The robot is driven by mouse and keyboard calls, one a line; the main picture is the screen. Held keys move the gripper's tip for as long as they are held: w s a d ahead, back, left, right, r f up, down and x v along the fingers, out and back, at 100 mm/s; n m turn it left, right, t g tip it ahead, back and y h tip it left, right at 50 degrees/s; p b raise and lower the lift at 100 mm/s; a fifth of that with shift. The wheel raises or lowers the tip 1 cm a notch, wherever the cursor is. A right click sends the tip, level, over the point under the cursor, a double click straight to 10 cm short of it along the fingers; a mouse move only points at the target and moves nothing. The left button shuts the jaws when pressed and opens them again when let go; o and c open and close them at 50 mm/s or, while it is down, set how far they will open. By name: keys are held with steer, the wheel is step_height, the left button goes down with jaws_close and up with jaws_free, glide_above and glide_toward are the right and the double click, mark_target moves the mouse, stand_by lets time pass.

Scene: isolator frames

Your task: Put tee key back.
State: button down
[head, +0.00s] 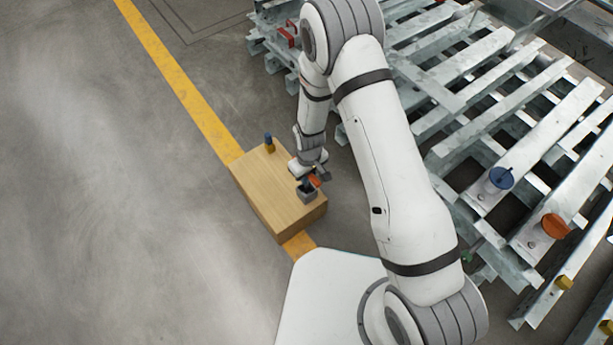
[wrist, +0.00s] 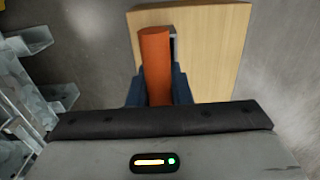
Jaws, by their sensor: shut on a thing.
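My gripper (head: 309,180) is low over the near right end of a wooden box. It is shut on an orange bar, which I take to be the tee key's handle (head: 315,181). In the wrist view the orange handle (wrist: 155,62) stands out between the dark blue fingers (wrist: 160,92). A small grey holder (head: 306,195) sits on the box top just below the gripper. A sliver of grey shows beside the handle in the wrist view. I cannot tell whether the key's lower part is inside the holder.
The wooden box (head: 268,186) stands on the floor across a yellow line (head: 180,78). A small yellow and blue item (head: 269,143) stands at its far end. Metal racks (head: 480,100) fill the right, with a blue knob (head: 501,178) and an orange knob (head: 555,226). The left floor is clear.

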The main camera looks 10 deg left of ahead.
steer(key=shift+f, duration=0.15)
steer(key=c, duration=1.3)
jaws_free()
